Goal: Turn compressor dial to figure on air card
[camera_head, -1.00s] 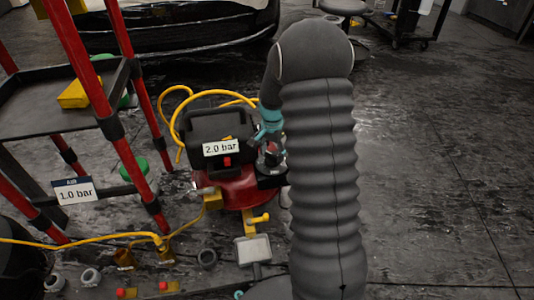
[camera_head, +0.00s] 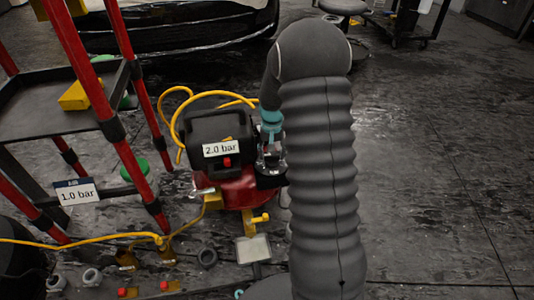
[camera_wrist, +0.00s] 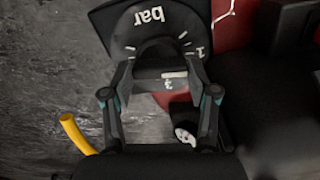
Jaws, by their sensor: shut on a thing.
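The compressor (camera_head: 212,127) has a black body on a red tank, and its white readout (camera_head: 220,149) shows 2.0 bar. The air card (camera_head: 76,192) on the left reads 1.0 bar. In the wrist view the black dial face (camera_wrist: 115,32) is marked "bar", upside down, with ticks and figures including 1 and 3. My gripper (camera_wrist: 160,78) is shut on the dial knob (camera_wrist: 150,83), with a finger on either side. A white mark shows on the knob. In the head view, my gripper (camera_head: 270,160) is at the compressor's right side, and the dial is mostly hidden.
A red-framed trolley (camera_head: 110,120) stands left of the compressor. A yellow hose (camera_head: 90,241) runs along the low left and loops behind the compressor. Small fittings lie at the bottom. The dark floor on the right is clear.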

